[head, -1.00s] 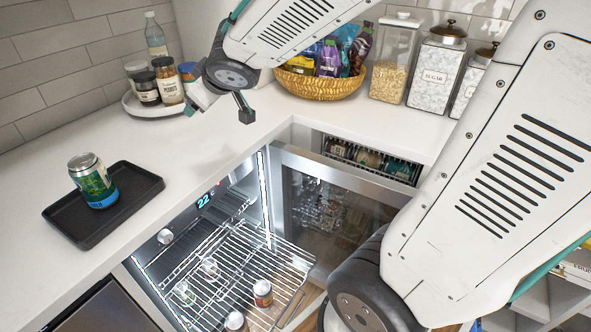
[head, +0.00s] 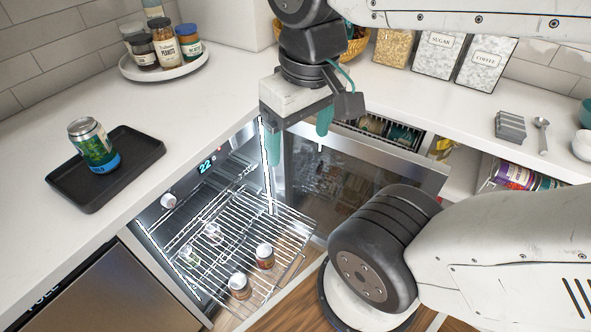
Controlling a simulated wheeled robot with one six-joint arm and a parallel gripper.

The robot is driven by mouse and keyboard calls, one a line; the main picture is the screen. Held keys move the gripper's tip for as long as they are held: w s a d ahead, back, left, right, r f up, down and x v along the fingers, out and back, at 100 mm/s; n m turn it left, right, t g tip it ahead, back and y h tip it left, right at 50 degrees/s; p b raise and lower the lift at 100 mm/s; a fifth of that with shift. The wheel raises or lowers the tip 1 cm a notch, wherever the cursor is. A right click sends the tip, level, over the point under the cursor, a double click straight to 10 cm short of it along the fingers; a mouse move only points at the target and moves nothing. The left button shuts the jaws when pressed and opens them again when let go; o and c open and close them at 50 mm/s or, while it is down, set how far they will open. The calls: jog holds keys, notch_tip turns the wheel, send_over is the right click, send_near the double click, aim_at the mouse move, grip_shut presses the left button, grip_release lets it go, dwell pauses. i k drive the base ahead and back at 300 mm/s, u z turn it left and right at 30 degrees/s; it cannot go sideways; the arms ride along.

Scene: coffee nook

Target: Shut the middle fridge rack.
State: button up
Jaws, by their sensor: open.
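The fridge rack (head: 285,213) is a wire shelf pulled out of the lit fridge under the counter. Through and around its wires I see several small cans or jars, one of them at its front (head: 264,256). Whether they stand on this rack or a lower one is hard to tell. The fridge door (head: 345,185) is glass with a steel frame and stands open to the right. My gripper (head: 297,140) points down with its teal fingers apart and empty. It is above the back right of the rack, in front of the door's hinge side.
A green can (head: 94,147) stands on a black tray (head: 70,195) on the left counter. A round tray of jars (head: 140,70) is behind it. A grey stack (head: 510,126) and a spoon (head: 541,128) lie on the right counter.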

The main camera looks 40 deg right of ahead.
aim_at(275, 287)
jog(key=u, duration=0.65)
jog(key=k, duration=1.05)
jog(key=z, duration=0.7)
